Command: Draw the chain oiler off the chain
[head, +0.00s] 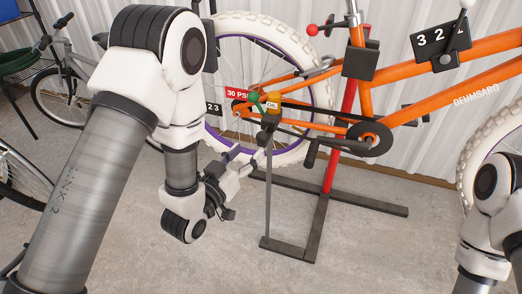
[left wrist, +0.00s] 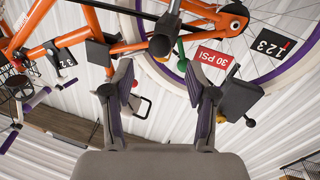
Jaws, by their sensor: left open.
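The chain oiler, a small orange-yellow piece with an OIL label (head: 272,104), shows at the rear of the orange bike's chain in the head view. A green part (head: 255,97) is beside it; a green part also shows between my fingers in the left wrist view (left wrist: 181,55). Whether a finger touches the oiler, I cannot tell. My right gripper is out of view.
The orange bike (head: 460,62) hangs on a red and black stand (head: 331,150). A red 30 PSI tag (head: 237,93) is near the rear wheel (head: 285,32). A thin dark post (head: 268,195) rises below the oiler. Another bike (head: 60,85) leans at the left. Floor at the front is clear.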

